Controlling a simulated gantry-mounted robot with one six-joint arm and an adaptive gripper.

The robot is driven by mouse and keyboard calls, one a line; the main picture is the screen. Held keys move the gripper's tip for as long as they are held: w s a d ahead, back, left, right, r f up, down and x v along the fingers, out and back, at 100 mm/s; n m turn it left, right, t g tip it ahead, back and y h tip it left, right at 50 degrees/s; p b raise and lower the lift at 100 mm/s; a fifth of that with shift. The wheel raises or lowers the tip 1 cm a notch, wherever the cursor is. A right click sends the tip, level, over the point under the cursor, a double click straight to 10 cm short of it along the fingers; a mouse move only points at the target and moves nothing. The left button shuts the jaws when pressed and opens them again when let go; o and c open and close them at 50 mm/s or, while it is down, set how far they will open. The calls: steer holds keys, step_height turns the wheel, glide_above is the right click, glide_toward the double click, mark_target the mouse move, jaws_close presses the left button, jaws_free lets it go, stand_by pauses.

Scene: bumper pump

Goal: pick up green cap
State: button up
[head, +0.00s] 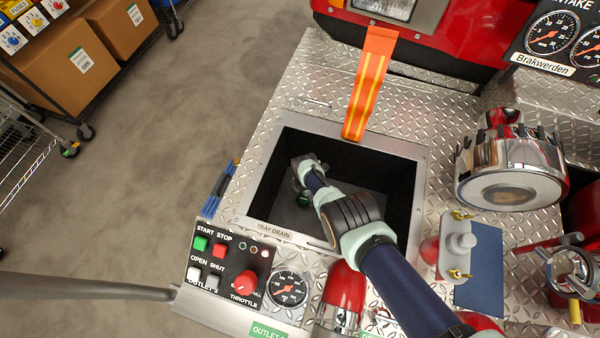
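My arm reaches from the lower right into the dark recessed box (390,165) marked TRAY DRAIN. My gripper (301,176) is down inside the box, toward its left side. It is small in the picture and partly covered by my wrist, so I cannot tell whether its fingers are open or shut. A small green thing (303,198), likely the green cap, shows low in the box just below the gripper. My arm hides part of it. I cannot tell whether the fingers touch it.
Raised metal walls and a rim (285,235) surround the box. An orange strap (368,85) hangs over its back edge. A control panel (230,265) and pressure gauge (288,289) stand in front. A chrome cap (510,170) and blue plate (480,285) are at right.

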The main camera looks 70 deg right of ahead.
mark_target(304, 198)
step_height(304, 198, down, 7)
steer(key=b, duration=0.6)
steer(key=shift+d+r, duration=0.1)
steer(key=shift+r, duration=0.25)
steer(key=shift+c, duration=0.5)
steer(key=c, duration=1.3)
steer(key=shift+r+p, duration=0.15)
steer(key=shift+p, duration=0.2)
step_height(304, 198, up, 20)
steer(key=p, duration=1.9)
steer(key=shift+p, duration=0.4)
